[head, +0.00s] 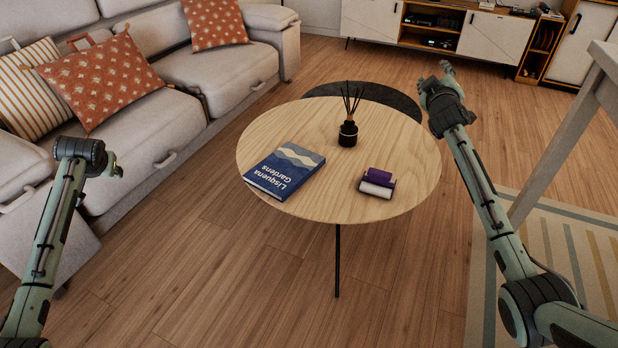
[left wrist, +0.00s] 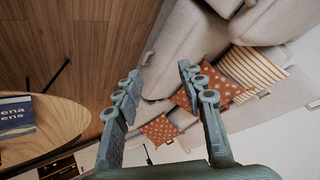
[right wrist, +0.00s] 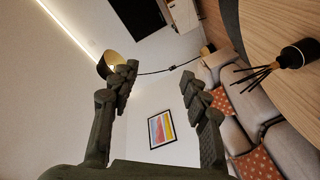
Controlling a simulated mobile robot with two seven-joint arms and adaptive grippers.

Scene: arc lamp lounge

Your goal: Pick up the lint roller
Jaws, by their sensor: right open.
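The lint roller (head: 377,183), with a purple part and a white roll, lies on the round wooden table (head: 345,205) near its front right edge. It does not show in either wrist view. My right gripper (head: 442,78) is beyond the table's right edge, behind and to the right of the lint roller and apart from it; its fingers are open and empty in the right wrist view (right wrist: 161,88). My left arm is over by the sofa, left of the table. Its gripper is mostly hidden in the head view; the left wrist view shows its fingers (left wrist: 160,88) apart and empty.
A blue book (head: 285,171) lies on the table's left, and a black reed diffuser (head: 348,132) stands behind the lint roller. A sofa (head: 225,75) with cushions is at the left. A pale table (head: 575,115) is at the right. The tabletop in front of the lint roller is clear.

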